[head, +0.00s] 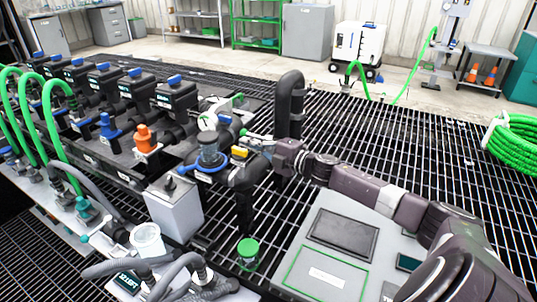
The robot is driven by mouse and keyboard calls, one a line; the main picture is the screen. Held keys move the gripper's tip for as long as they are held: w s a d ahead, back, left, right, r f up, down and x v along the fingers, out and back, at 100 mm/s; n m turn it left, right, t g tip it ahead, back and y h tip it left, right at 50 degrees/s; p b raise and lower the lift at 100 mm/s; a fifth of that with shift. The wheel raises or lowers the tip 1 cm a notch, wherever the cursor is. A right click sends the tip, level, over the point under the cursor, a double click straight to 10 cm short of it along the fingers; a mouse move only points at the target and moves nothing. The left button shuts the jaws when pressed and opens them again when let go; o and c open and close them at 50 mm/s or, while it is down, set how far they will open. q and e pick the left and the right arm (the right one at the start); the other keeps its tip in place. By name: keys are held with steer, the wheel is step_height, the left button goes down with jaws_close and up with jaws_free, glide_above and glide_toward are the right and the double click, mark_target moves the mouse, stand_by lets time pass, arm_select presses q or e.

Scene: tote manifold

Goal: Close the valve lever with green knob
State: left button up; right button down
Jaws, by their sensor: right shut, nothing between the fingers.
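The manifold carries a pipe section with a round pale gauge (208,122) and a yellow-marked part (240,152). A small green piece that may be the lever's green knob (238,98) shows behind the gauge; its lever is too small to make out. My right arm reaches in from the lower right. My right gripper (252,137) is shut and empty, at the pipework just right of the gauge. A little green also shows at its fingers, and I cannot tell whether they touch the lever. My left gripper is out of view.
A thick black upright pipe (290,100) stands close behind my right gripper. Open grating (400,150) extends right.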

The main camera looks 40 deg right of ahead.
steer(key=v, duration=0.5)
steer(key=shift+s+a+f, duration=0.1)
steer(key=shift+s+f, duration=0.05)
steer(key=shift+s, duration=0.1)
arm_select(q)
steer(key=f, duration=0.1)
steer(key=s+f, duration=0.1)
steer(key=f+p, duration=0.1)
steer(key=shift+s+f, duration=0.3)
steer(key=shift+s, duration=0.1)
arm_select(e)
steer(key=v, duration=0.3)
steer(key=shift+s, duration=0.45)
